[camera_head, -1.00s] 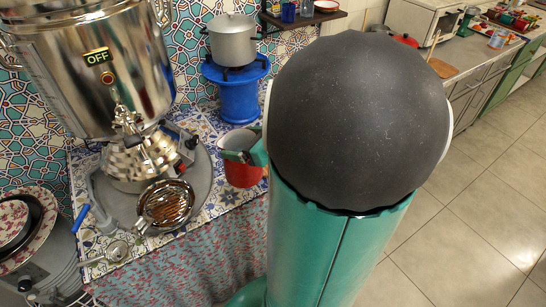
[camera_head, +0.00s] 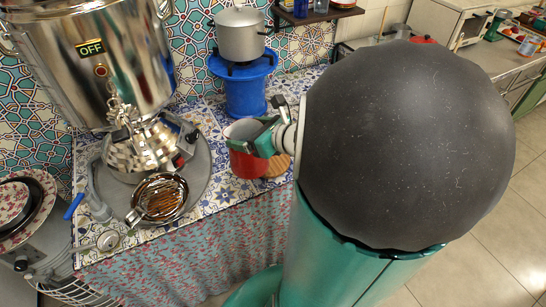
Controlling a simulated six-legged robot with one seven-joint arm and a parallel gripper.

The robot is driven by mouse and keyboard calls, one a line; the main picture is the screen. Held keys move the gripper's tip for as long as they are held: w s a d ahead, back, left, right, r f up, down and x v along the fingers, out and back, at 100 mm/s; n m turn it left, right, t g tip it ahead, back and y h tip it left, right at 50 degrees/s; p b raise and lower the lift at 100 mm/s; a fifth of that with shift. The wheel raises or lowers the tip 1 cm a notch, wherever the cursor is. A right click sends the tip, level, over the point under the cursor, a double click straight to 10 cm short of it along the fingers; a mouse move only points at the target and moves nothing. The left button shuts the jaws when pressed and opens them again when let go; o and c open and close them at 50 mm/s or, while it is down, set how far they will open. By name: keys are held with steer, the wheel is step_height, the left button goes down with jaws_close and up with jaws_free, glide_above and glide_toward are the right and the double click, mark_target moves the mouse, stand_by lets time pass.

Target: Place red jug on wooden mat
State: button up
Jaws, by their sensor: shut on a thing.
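The red jug (camera_head: 241,165) is at the right part of the tiled counter, with its pale inside showing at the top. My gripper (camera_head: 264,142), teal with a white wrist, comes in from the right and is shut on the jug's upper right side. The jug looks upright. The wooden mat (camera_head: 283,167), a round light-brown piece, shows just right of the jug, partly hidden by the jug and my arm. I cannot tell whether the jug touches the counter or overlaps the mat.
A large steel samovar (camera_head: 110,62) stands left of the jug on a grey round tray (camera_head: 202,160). A strainer bowl (camera_head: 158,199) sits in front. Behind is a blue stand (camera_head: 245,97) bearing a grey pot (camera_head: 240,36). My dark arm joint hides much of the right.

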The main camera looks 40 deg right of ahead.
mark_target(258, 125)
steer(key=shift+d, duration=0.9)
steer(key=shift+w+f, duration=0.2)
steer(key=shift+w, duration=0.15)
steer(key=d, duration=0.1)
steer(key=w+d+f, duration=0.1)
steer(key=d, duration=0.1)
steer(key=shift+w+f, duration=0.2)
steer(key=shift+f, duration=0.05)
steer(key=w+d+f, duration=0.4)
steer(key=d+f, duration=0.4)
steer(key=f, duration=0.3)
steer(key=shift+w+d, duration=0.2)
steer(key=shift+d, duration=0.05)
steer(key=shift+f, duration=0.15)
steer(key=o, duration=1.9)
